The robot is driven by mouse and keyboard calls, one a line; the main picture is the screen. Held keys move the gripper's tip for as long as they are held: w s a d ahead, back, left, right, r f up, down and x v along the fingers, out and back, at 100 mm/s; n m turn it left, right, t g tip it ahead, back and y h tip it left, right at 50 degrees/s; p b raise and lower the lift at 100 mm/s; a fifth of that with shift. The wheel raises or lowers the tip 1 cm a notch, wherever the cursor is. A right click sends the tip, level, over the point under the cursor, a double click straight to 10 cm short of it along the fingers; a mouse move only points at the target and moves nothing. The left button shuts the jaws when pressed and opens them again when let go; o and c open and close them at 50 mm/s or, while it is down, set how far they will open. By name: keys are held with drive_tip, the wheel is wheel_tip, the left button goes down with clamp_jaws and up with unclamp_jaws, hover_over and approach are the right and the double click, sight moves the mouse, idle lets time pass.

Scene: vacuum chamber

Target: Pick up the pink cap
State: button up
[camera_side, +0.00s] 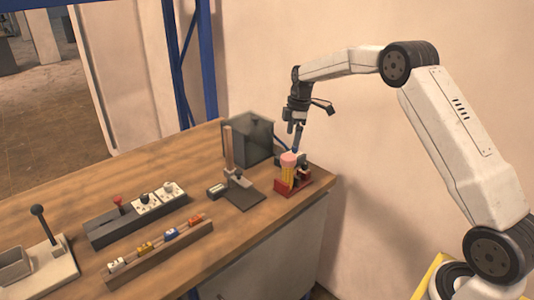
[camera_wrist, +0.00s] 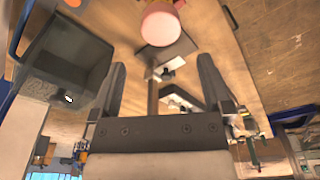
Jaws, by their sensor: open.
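The pink cap (camera_side: 288,158) sits on top of a yellow upright piece (camera_side: 287,174) in a red stand (camera_side: 303,186) near the right end of the bench. In the wrist view the round pink cap (camera_wrist: 160,27) is at the top centre, beyond the fingertips and roughly midway between them sideways.
A dark see-through box (camera_side: 249,138) stands behind the cap, on the left. A dark-based stand with an upright wooden post (camera_side: 229,148) is left of the red stand. A switch box (camera_side: 138,216) and a rack of small coloured parts (camera_side: 160,248) lie farther left.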

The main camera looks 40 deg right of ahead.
sight(289, 157)
drive_tip(key=shift+f, duration=0.1)
drive_tip(key=shift+a+f, duration=0.2)
drive_tip(key=shift+f, duration=1)
drive_tip(key=shift+f, duration=0.1)
drive_tip(key=shift+w+a+f, duration=0.15)
drive_tip(key=shift+a+f, duration=0.05)
drive_tip(key=shift+f, duration=1.05)
drive_tip(key=shift+w+a+f, duration=0.1)
drive_tip(key=shift+a+f, duration=0.05)
drive_tip(key=shift+f, duration=1.1)
drive_tip(key=shift+c, duration=0.2)
drive_tip(key=c, duration=1.1)
